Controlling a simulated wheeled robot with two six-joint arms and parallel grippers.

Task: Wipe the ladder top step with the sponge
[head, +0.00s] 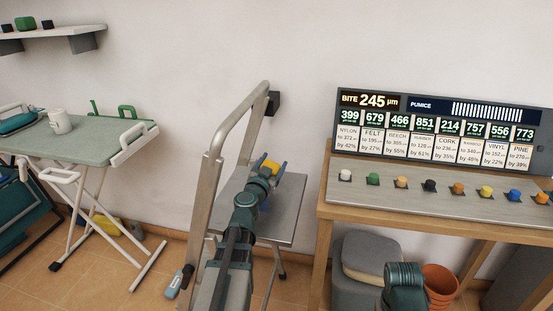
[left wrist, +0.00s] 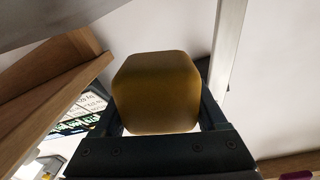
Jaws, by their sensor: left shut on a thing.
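The ladder (head: 210,185) stands at the centre of the head view, with a tall metal rail looped upward. Its flat grey top step (head: 285,218) lies behind and right of my left arm. My left gripper (head: 272,169) is shut on the yellow sponge (head: 268,164), near the step's far left part. In the left wrist view the sponge (left wrist: 157,92) is a rounded block between the two dark fingers. I cannot tell whether it touches the step. My arm hides part of the step.
A wooden workbench (head: 450,220) with coloured knobs and a lit display board (head: 440,125) stands close right of the ladder. A grey bin (head: 355,275) and orange pots (head: 440,286) are below it. An ironing board (head: 85,140) with a white mug (head: 60,121) stands left.

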